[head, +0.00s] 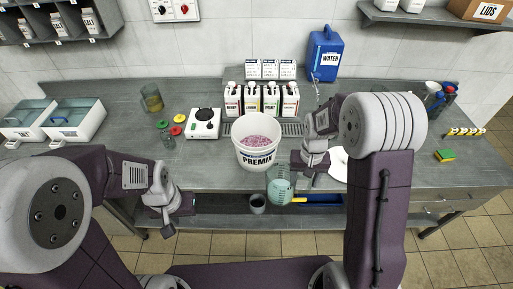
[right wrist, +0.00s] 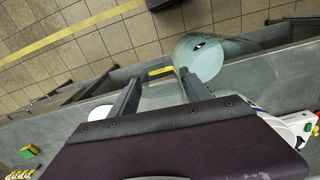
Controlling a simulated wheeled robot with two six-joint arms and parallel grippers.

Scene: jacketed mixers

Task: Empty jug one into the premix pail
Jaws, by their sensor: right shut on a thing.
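The white premix pail (head: 257,157), labelled PREMIX, stands on the counter with pinkish contents. A clear jug with pale teal liquid (head: 280,187) is in front of the pail and to its right, near the counter's front edge. My right gripper (head: 306,172) is shut on this jug, whose body also shows beyond the fingers in the right wrist view (right wrist: 202,58). Its number and the exact grip are not clear. A second, amber-tinted jug (head: 151,98) stands at the back left. My left gripper (head: 170,221) hangs low at the front left, with its jaws unclear.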

